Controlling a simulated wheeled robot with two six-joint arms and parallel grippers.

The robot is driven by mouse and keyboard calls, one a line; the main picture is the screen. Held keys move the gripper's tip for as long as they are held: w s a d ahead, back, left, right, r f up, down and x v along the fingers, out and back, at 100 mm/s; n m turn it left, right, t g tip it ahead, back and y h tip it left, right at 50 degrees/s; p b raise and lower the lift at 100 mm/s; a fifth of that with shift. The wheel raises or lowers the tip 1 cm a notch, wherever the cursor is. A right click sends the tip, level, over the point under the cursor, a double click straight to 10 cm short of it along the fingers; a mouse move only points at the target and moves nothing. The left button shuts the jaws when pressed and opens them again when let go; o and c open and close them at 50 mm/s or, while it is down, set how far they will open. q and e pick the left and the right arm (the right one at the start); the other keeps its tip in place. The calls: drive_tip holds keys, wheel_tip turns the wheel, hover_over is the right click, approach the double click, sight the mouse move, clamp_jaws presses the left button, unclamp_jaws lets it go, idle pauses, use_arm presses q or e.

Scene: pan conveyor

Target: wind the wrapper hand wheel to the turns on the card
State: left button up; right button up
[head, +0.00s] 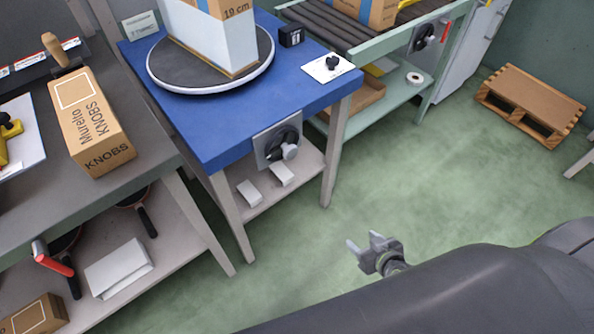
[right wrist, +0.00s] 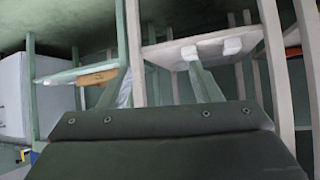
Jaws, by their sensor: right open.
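The hand wheel (head: 280,146) is a black disc with a pale grey crank knob on a grey plate, fixed to the front edge of the blue wrapper table (head: 205,125). Its knob sits at the lower right of the disc. A small card (head: 141,25) stands at the table's back left corner; its print is too small to read surely. A round turntable (head: 170,84) on the table carries a tall wrapped box (head: 225,45). My right gripper (head: 364,241) is open and empty over the floor, to the right of and nearer than the wheel, apart from it. My left gripper is out of view.
A grey bench with a KNOBS carton (head: 91,122) stands at left. A control panel with a black knob (head: 328,67) lies on the blue table's right side. A roller conveyor (head: 335,24) is behind. Green floor (head: 440,165) is clear towards the wooden pallet (head: 530,105).

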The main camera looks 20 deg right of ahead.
drive_tip(key=w+a+r+n+t+y+b, duration=0.25)
drive_tip(key=r+t+b, duration=0.2)
drive_tip(key=r, duration=0.45)
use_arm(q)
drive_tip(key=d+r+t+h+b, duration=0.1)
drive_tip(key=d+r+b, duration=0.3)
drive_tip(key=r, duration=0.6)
use_arm(e)
drive_tip(key=n+t+y, duration=0.2)
drive_tip(key=y, duration=0.1)
approach(292, 154)
drive_tip(key=p+x, duration=0.2)
drive_tip(key=x, duration=0.4)
drive_tip(key=shift+w+a+f, duration=0.1)
drive_tip(key=shift+w, duration=0.25)
drive_tip(key=shift+w+a, duration=0.2)
drive_tip(key=shift+w, duration=0.4)
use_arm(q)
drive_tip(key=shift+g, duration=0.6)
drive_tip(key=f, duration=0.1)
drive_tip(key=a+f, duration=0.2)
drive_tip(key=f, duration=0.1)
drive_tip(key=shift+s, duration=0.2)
use_arm(e)
drive_tip(key=shift+w, duration=0.15)
